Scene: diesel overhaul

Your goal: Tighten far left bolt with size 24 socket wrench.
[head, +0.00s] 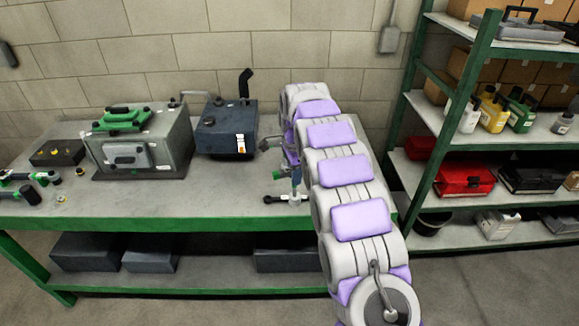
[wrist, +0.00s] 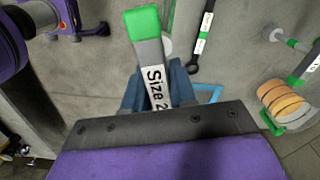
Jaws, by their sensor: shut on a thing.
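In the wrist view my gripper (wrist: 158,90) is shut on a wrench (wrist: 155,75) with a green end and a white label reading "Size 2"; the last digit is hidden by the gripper. The wrench's working end is out of sight. In the head view my arm covers much of the right side of the bench, and the gripper is mostly hidden behind it. A grey machine housing (head: 150,150) with a green top part (head: 122,120) stands on the bench, left of my arm. Individual bolts, including the far left one, are too small to make out.
A dark blue box unit (head: 225,130) stands beside the housing on the green-framed bench (head: 120,222). A second labelled wrench (wrist: 203,32) lies near the gripper. Green-handled tools (head: 25,183) lie at the bench's left. A shelf (head: 430,120) with bottles and cases stands at right.

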